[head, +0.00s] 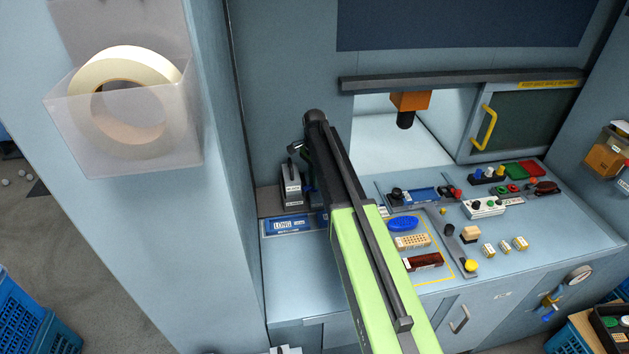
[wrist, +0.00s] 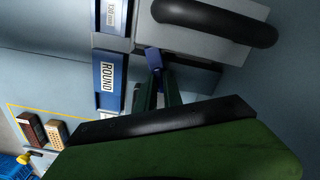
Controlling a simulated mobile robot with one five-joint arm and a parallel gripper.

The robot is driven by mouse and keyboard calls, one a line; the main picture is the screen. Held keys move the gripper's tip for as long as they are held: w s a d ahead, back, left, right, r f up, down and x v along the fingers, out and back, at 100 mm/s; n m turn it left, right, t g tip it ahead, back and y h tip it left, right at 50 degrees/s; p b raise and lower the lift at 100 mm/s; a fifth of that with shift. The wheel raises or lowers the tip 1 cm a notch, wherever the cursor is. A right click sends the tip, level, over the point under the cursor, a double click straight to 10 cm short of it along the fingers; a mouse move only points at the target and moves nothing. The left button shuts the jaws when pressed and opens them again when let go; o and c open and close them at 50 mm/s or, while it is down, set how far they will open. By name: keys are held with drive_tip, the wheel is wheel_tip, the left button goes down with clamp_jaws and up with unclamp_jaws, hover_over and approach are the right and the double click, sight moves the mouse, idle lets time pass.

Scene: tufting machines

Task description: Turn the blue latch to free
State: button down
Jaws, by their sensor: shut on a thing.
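The blue latch (wrist: 153,60) is a small blue piece beside the grey block with a black handle (wrist: 200,38) in the wrist view. My gripper (wrist: 156,82) has its two dark green fingers closed around the lower end of the latch. In the head view my gripper (head: 307,168) reaches down just right of the grey block (head: 291,190). The latch cannot be made out there, as my arm and fingers cover that spot.
A blue plate marked LONG (head: 289,226) lies in front of the block. A blue plate marked ROUND (wrist: 108,82) lies left of my fingers in the wrist view. A blue brush (head: 403,223) and a dark red block (head: 423,261) sit right of my arm.

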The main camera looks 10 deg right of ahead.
drive_tip(key=n, duration=1.2)
drive_tip(key=shift+n, duration=0.4)
idle(0.4)
drive_tip(key=c, duration=1.5)
unclamp_jaws()
wheel_tip(320, 180, up, 17)
drive_tip(key=p, duration=1.7)
drive_tip(key=shift+r, duration=0.2)
